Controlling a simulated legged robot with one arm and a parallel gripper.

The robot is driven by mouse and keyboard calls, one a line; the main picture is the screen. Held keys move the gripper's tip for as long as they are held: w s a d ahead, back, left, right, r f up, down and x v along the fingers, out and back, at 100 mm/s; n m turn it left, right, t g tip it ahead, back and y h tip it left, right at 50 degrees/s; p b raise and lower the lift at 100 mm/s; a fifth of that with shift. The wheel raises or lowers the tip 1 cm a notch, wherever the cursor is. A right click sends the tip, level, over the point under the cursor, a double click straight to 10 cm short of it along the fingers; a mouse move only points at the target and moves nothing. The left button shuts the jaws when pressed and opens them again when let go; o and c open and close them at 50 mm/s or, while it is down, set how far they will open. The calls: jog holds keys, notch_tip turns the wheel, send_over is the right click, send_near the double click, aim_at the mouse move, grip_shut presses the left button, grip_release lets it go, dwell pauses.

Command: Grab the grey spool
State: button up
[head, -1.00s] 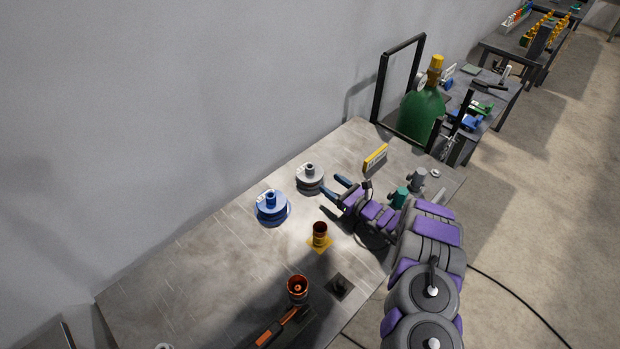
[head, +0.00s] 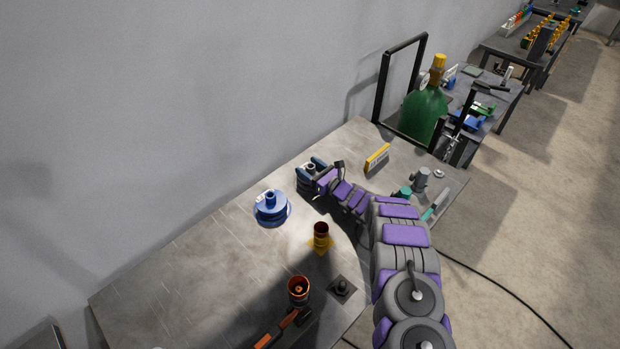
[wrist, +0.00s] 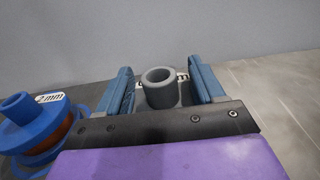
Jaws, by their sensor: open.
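The grey spool (wrist: 160,87) stands upright in the wrist view, its round hub between my two blue fingers. My gripper (wrist: 162,86) is open. The spool's lower flange is hidden behind the gripper body in the wrist view.
A blue spool (head: 271,208) stands close by, also left of my gripper in the wrist view (wrist: 28,125). A yellow sign (head: 377,158) stands to the right. The wall runs behind.

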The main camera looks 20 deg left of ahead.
jog(key=shift+d+r, duration=0.1)
jog(key=shift+d, duration=0.1)
jog(key=c, duration=0.4)
grip_shut()
jog(key=shift+a, duration=0.1)
